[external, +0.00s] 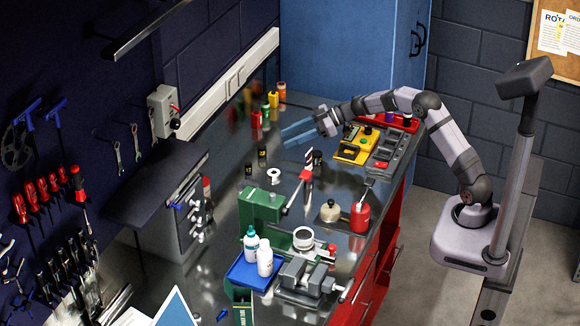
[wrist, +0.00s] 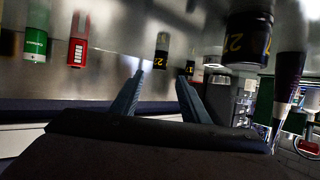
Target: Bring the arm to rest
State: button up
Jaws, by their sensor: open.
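My gripper (external: 284,138) is above the metal bench (external: 228,170), with the arm stretched out to the left from its base at the right. Its two blue fingers are spread apart with nothing between them. They also show apart in the wrist view (wrist: 160,80), with the bench surface beyond them. In the external view, a dark cylinder with a yellow band (external: 262,157) stands left of and below the fingertips in the picture. Another dark cylinder (external: 317,158) is just below the gripper. I see no contact between the fingers and anything.
Red, green, yellow and orange containers (external: 257,119) stand behind the gripper. A yellow tray (external: 352,152) and grey organizer (external: 390,155) lie to its right. A green box (external: 262,207), white bottles (external: 265,258), a vise (external: 302,282) and a red can (external: 360,216) stand nearer the camera.

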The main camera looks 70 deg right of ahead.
jog(key=shift+s+d+r, duration=0.25)
jog(key=shift+s+d, duration=0.05)
jog(key=shift+s, duration=0.2)
